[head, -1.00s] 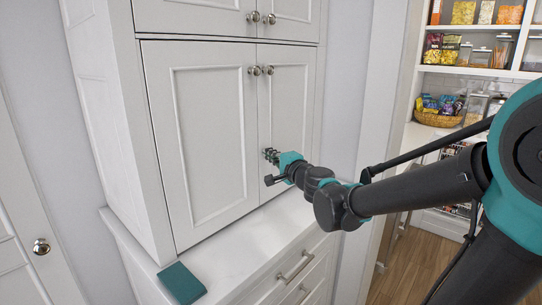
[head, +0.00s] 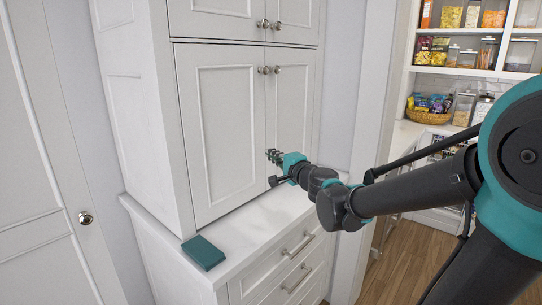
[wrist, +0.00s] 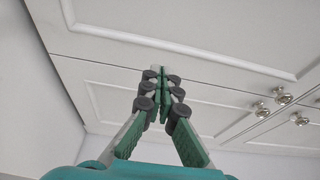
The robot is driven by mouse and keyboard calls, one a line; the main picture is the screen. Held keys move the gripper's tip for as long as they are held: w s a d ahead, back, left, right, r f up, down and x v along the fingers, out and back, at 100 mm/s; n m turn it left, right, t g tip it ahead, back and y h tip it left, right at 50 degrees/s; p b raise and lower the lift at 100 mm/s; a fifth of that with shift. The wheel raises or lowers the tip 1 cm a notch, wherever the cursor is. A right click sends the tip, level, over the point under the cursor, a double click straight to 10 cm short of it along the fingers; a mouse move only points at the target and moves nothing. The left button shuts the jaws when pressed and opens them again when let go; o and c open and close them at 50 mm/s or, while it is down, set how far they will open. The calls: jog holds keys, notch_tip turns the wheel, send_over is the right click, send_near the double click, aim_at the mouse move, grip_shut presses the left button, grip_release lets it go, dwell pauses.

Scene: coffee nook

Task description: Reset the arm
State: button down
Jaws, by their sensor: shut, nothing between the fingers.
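My gripper (head: 274,157) is at the end of my outstretched arm, in front of the white cabinet doors (head: 222,120) and above the counter. In the wrist view my gripper (wrist: 161,78) points up along the cabinet front, with its green-padded fingertips together and nothing between them. I cannot tell whether the fingertips touch the door. The cabinet doors also show in the wrist view (wrist: 210,100), with round metal knobs (wrist: 282,96) to the right of the fingers.
A teal block (head: 203,252) lies on the left part of the white counter (head: 245,235). Drawers with bar handles (head: 298,244) are below. At the right, pantry shelves (head: 475,72) hold jars and a basket (head: 428,115). Wooden floor (head: 400,258) is free at lower right.

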jog(key=s+d+f+n+g+h, duration=0.25)
jog(key=s+d+f+n, duration=0.3)
jog(key=f, duration=0.45)
jog(key=s+d+f+n+g+h, duration=0.1)
jog(key=s+d+f+n+g, duration=0.3)
jog(key=s+f, duration=0.4)
jog(key=s+d+f+g+h, duration=0.2)
jog(key=s+d+f+h, duration=0.1)
jog(key=s+d+f, duration=0.2)
jog(key=s+d+f+n+g+h, duration=0.1)
jog(key=s+d+f+g+h, duration=0.1)
jog(key=s+d+f+h, duration=0.2)
jog(key=s+d+f, duration=0.1)
jog(key=d+f, duration=0.2)
jog(key=d, duration=0.3)
jog(key=shift+s+d+f, duration=0.2)
jog(key=shift+s+f, duration=0.05)
